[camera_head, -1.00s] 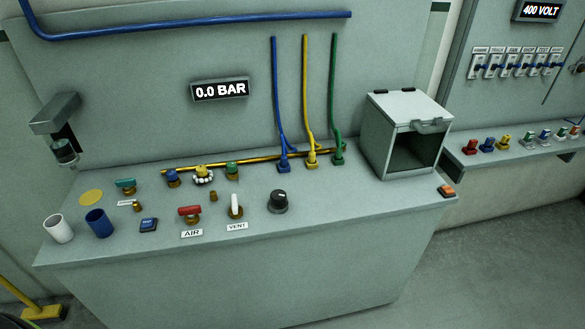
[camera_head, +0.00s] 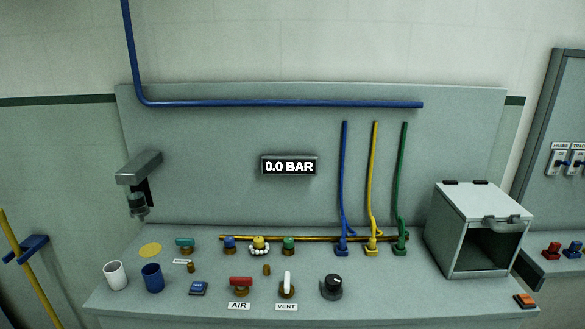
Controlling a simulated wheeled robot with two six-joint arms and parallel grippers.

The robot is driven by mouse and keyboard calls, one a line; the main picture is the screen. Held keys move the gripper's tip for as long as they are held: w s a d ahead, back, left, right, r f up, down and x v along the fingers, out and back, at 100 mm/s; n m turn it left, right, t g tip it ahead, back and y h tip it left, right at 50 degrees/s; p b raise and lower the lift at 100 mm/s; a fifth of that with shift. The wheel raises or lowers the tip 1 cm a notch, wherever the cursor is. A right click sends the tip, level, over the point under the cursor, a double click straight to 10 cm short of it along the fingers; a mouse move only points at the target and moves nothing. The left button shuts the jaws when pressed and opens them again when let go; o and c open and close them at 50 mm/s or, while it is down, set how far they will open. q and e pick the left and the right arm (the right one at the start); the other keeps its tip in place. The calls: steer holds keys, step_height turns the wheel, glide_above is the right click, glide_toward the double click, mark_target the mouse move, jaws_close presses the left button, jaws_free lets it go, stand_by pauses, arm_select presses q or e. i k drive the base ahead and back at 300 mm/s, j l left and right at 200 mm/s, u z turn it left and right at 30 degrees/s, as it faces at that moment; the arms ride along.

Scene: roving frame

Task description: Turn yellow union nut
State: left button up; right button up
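The yellow union nut (camera_head: 259,242) sits on the bench, with a ring of white beads around its base. A blue nut (camera_head: 229,243) stands to its left and a green nut (camera_head: 288,244) to its right. A brass pipe (camera_head: 320,238) runs behind them. A yellow hose (camera_head: 373,185) hangs down to a yellow fitting (camera_head: 371,248) on the right, between a blue hose (camera_head: 343,185) and a green hose (camera_head: 401,180). The display (camera_head: 289,166) reads 0.0 BAR. Neither of my grippers is in view.
The bench top (camera_head: 410,292) also bears a red AIR valve (camera_head: 240,284), a white VENT lever (camera_head: 287,285), a black knob (camera_head: 331,287), white and blue cups (camera_head: 115,275) at the left, and an open grey box (camera_head: 478,230) at the right.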

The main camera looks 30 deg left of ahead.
mark_target(258, 241)
steer(key=u, duration=1.25)
